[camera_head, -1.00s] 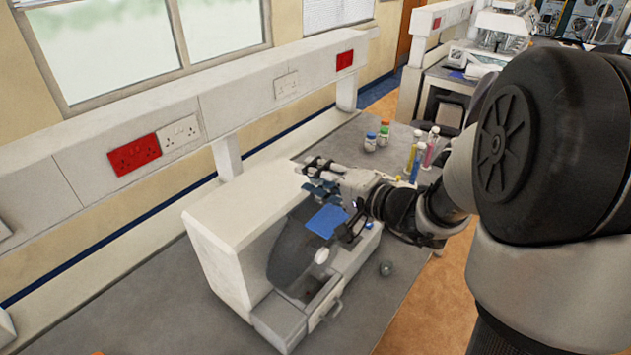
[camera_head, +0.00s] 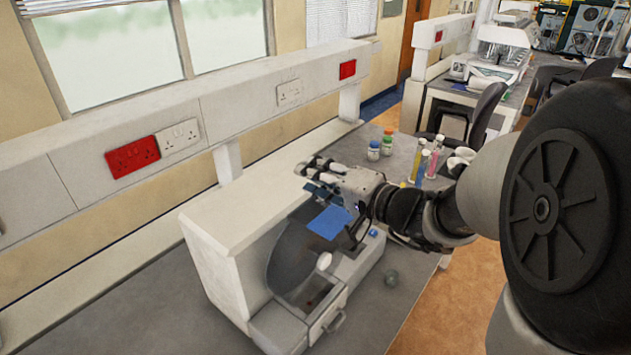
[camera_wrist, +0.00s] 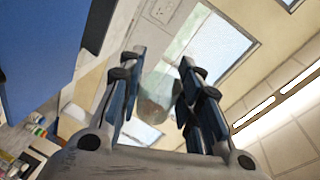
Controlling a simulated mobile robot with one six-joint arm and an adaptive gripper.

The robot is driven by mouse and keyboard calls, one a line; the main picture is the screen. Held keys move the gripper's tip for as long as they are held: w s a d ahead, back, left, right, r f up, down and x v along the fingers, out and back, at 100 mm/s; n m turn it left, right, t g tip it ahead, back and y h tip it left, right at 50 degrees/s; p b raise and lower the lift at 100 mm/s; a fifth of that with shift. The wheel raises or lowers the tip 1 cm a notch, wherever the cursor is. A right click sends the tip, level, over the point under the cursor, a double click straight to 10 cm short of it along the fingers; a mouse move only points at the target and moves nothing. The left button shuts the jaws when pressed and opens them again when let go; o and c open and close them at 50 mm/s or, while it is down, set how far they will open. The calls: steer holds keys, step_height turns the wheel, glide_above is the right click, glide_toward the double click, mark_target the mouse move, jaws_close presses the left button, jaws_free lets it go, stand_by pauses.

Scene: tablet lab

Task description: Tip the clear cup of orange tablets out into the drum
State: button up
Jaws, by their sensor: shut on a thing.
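The drum (camera_head: 291,262) is the dark grey, open hollow in the white machine on the bench. My gripper (camera_head: 317,180) is above the machine's far end, up and to the right of the drum in the head view. In the wrist view my gripper (camera_wrist: 155,92) is shut on the clear cup (camera_wrist: 157,100), which shows as a see-through shape between the fingers. The wrist view is strongly tilted, with window and wall behind the cup. I cannot make out the orange tablets. In the head view the cup is too small to tell apart from the fingers.
A flat blue panel (camera_head: 329,222) is close below my gripper. The machine's white casing (camera_head: 225,218) rises left of the drum. Small capped bottles (camera_head: 374,150) and coloured tubes (camera_head: 422,165) stand behind.

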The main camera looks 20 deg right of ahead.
steer(key=shift+s+a+f+n+t+b, duration=0.2)
steer(key=shift+n+b, duration=0.7)
steer(key=shift+b, duration=2.05)
steer(key=shift+s+a+f+n+t+b, duration=0.2)
steer(key=shift+n+b, duration=0.7)
steer(key=shift+b, duration=2)
steer(key=shift+s+a+n+t+h+b, duration=0.2)
steer(key=shift+n+b, duration=0.45)
steer(key=shift+b, duration=1.5)
steer(key=shift+w+a+n+t+h+b, duration=0.2)
steer(key=shift+n+b, duration=0.45)
steer(key=shift+b, duration=1.45)
steer(key=shift+d, duration=0.2)
